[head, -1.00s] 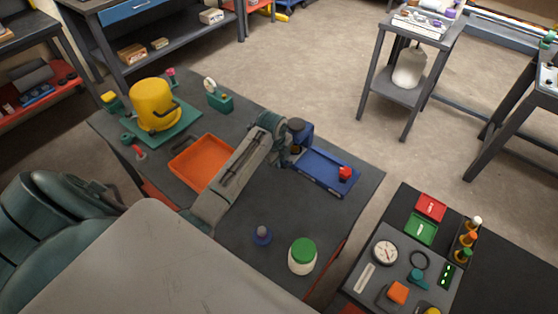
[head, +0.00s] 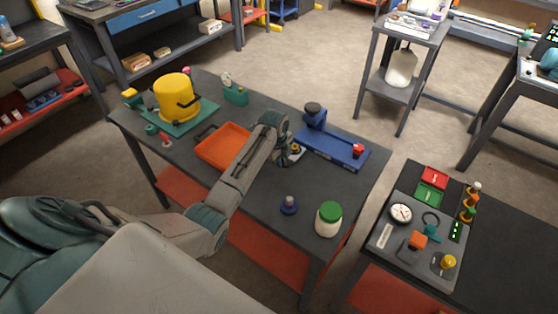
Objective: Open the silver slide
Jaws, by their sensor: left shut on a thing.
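My left gripper (head: 294,154) reaches over the table and is at the near left end of a long blue fixture (head: 335,148). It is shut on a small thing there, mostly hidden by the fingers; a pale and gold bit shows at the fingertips. I cannot make out a separate silver slide, nor tell surely whether the held thing is part of it. The fixture has a blue post with a dark round top (head: 313,107) at its left end and a red knob (head: 358,150) at its right end. My right gripper is not in view.
An orange tray (head: 224,147) lies left of my arm, with a yellow bucket (head: 176,97) on a green base beyond. A green-lidded jar (head: 328,220) and a dark blue knobbed piece (head: 289,206) stand at the table's near side. A second dark table (head: 490,240) stands right.

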